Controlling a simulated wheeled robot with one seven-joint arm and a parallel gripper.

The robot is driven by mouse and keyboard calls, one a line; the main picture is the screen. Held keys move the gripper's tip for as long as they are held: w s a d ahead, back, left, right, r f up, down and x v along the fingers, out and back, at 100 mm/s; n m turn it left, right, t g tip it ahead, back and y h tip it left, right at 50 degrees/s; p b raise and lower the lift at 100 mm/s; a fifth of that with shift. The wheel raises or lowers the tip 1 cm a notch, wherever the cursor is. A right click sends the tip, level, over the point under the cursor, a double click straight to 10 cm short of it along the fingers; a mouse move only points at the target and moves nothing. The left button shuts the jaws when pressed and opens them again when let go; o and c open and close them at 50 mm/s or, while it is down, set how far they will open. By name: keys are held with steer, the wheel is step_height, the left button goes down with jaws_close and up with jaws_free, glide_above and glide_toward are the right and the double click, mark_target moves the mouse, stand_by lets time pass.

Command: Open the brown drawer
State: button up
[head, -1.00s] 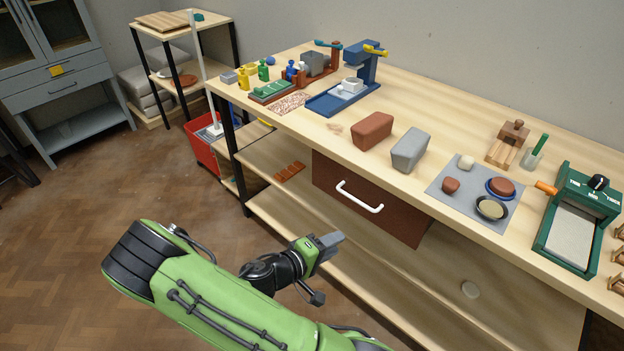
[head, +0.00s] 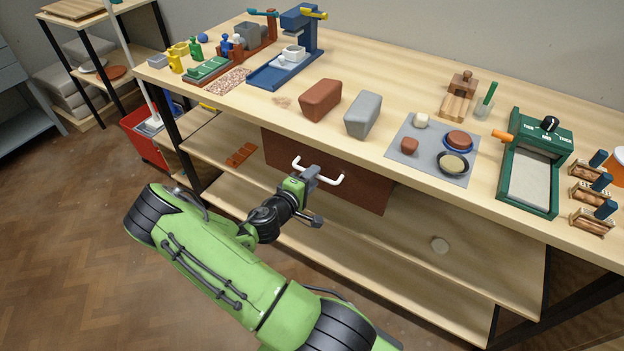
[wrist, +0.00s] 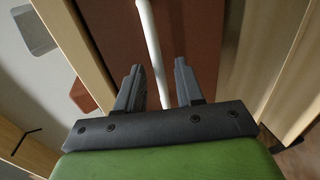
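The brown drawer (head: 367,188) is under the tabletop, its front flat and closed. Its white bar handle (head: 336,181) runs across the front and also shows in the wrist view (wrist: 150,40). My gripper (head: 315,173) is in front of the drawer at the handle and covers the middle of the bar in the head view. In the wrist view my gripper (wrist: 157,82) is open, its two dark fingers apart. The white bar passes between the fingers, with gaps visible on both sides. I cannot tell how deep the bar sits between them.
The wooden workbench (head: 260,112) holds a brown block (head: 321,100), a grey block (head: 363,114), a grey mat (head: 404,154) with small items and a green slab device (head: 530,170). A lower shelf (head: 390,262) lies below the drawer. A red bucket (head: 146,143) stands left. Floor in front is free.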

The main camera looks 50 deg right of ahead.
steer(key=shift+d, duration=0.35)
steer(key=shift+c, duration=0.2)
jaws_close()
steer(key=shift+a+f, duration=0.1)
steer(key=shift+a, duration=0.05)
